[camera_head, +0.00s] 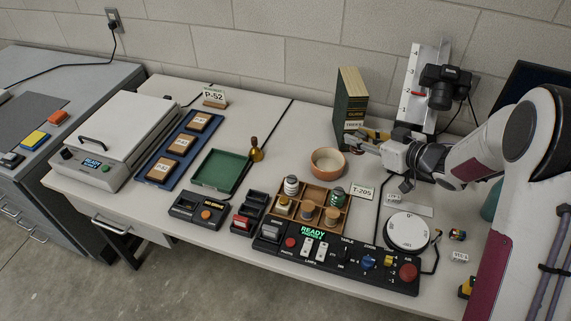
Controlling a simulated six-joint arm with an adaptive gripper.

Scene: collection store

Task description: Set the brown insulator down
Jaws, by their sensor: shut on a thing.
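My gripper (352,143) is at the right rear of the table, in front of a standing dark green book. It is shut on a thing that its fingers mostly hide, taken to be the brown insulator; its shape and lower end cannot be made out. A wooden compartment tray (315,188) stands in front and to the left of my gripper. It holds a white insulator (291,185) at the back left, a green insulator (336,195) at the back right and several tan pieces in front. The back middle compartment looks empty.
A round tan bowl (328,163) stands between my gripper and the tray. A white round dial plate (408,231) and a black control panel (335,258) are in front. A camera (442,85) stands behind.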

